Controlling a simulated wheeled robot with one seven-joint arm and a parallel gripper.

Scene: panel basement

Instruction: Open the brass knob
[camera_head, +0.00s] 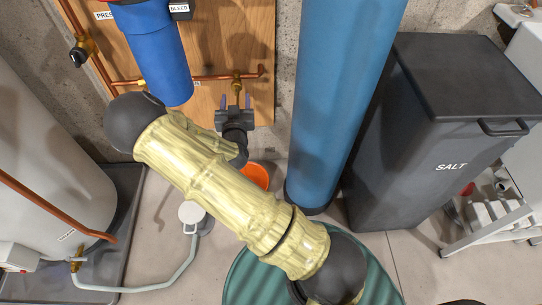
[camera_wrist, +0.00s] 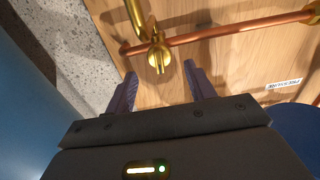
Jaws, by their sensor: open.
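A brass knob (camera_wrist: 158,54) sits on a copper pipe on the wooden panel, ahead of my gripper (camera_wrist: 161,74) in the wrist view. My gripper is open, with one purple finger on each side of the knob's line and nothing held between them. The knob appears just beyond the fingertips; whether they touch it cannot be told. In the head view, a brass fitting (camera_head: 237,81) shows on the lower copper pipe, right above my gripper (camera_head: 235,102). My arm crosses the middle of that view.
The wooden panel (camera_head: 222,30) carries a blue filter housing (camera_head: 160,55) left of the knob. A tall blue cylinder (camera_head: 340,90) stands close on the right, beside a dark salt bin (camera_head: 440,130). An orange bucket (camera_head: 256,175) is below. A pale tank (camera_head: 50,150) stands left.

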